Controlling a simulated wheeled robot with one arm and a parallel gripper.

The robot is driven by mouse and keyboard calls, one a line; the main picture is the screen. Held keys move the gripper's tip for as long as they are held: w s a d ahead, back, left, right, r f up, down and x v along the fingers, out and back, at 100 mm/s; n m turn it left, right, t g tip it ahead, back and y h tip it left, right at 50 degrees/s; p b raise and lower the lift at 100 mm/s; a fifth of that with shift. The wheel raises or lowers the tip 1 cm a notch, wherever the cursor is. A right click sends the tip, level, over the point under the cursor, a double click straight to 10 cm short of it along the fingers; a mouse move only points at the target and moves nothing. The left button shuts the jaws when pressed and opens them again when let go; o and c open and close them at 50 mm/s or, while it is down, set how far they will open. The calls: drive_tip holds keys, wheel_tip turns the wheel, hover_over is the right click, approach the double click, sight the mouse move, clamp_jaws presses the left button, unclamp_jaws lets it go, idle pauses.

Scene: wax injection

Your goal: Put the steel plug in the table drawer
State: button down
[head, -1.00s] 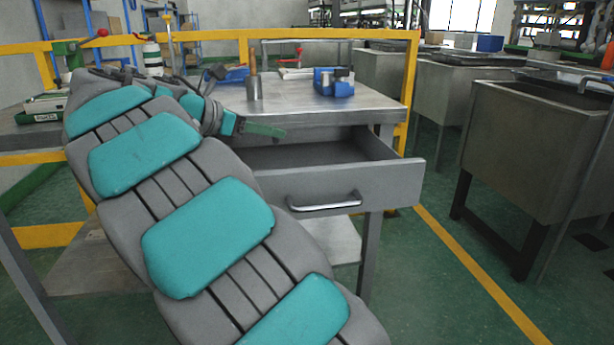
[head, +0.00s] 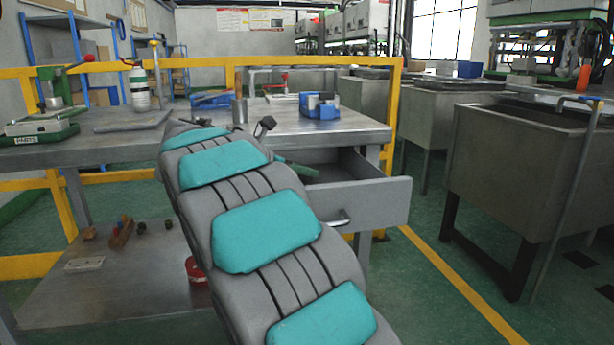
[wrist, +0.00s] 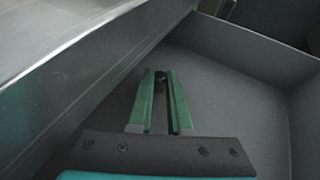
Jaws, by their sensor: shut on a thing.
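The table drawer (head: 376,206) is pulled open under the metal table and its inside looks bare. In the wrist view the drawer floor (wrist: 235,105) and walls lie around and below my gripper (wrist: 161,78). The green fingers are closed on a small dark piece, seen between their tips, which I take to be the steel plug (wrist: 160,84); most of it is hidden. In the head view only a green bit of my gripper (head: 298,169) shows at the drawer opening, behind my arm. I cannot tell whether the plug touches the drawer floor.
The table edge (wrist: 75,70) runs close on the left in the wrist view. On the tabletop stand a blue device (head: 320,107) and a metal cylinder (head: 239,110). A lower shelf (head: 120,285) holds small items. Metal tanks (head: 530,170) stand at right.

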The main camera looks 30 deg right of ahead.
drive_tip(key=shift+w+d+f, duration=0.1)
drive_tip(key=shift+d+f, duration=0.2)
drive_tip(key=shift+f, duration=0.05)
drive_tip(key=c, duration=0.8)
unclamp_jaws()
drive_tip(key=shift+c, duration=0.2)
drive_tip(key=p+v, duration=0.1)
drive_tip(key=v, duration=1.1)
drive_tip(key=shift+p, duration=0.4)
